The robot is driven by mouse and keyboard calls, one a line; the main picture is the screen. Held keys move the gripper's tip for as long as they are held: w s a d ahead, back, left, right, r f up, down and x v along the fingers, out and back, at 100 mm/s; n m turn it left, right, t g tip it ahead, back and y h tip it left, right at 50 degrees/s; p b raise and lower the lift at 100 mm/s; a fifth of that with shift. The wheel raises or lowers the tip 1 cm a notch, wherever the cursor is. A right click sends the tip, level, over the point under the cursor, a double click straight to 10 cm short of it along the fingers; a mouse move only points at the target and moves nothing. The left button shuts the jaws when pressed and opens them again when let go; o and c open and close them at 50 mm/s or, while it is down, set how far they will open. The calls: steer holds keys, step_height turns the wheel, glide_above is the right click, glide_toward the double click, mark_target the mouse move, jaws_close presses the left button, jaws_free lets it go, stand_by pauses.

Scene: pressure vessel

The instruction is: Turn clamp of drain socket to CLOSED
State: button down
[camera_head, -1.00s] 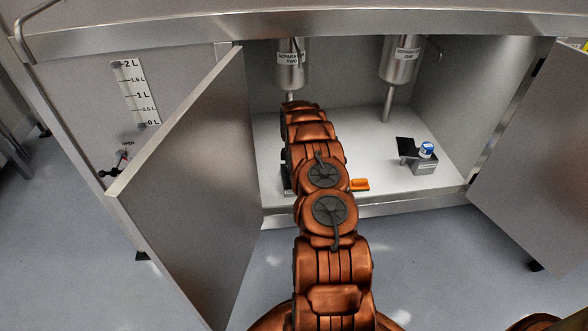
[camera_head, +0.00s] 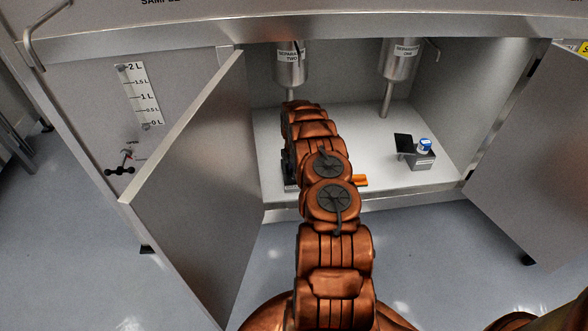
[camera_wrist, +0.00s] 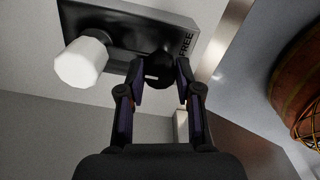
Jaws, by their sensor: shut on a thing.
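In the wrist view, the black rounded knob (camera_wrist: 157,68) of the clamp sits at the face of a grey metal block (camera_wrist: 120,28), beside a white faceted cap (camera_wrist: 81,63). The word FREE is printed on the block near the knob. My gripper (camera_wrist: 162,76) is shut on the knob, one finger on each side. In the head view my arm hides my gripper and most of this block; only a dark part (camera_head: 290,178) shows left of the arm. I cannot read a CLOSED mark.
A second metal block with a blue cap (camera_head: 424,145) and black plate stands at right on the white cabinet floor (camera_head: 395,185). Separator vessels (camera_head: 399,62) hang above. Open doors (camera_head: 190,190) flank the opening.

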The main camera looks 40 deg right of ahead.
stand_by(0.3)
steer(key=c, duration=0.8)
jaws_free()
steer(key=shift+r, duration=0.15)
step_height(320, 180, up, 12)
steer(key=shift+s+f, duration=0.1)
stand_by(0.3)
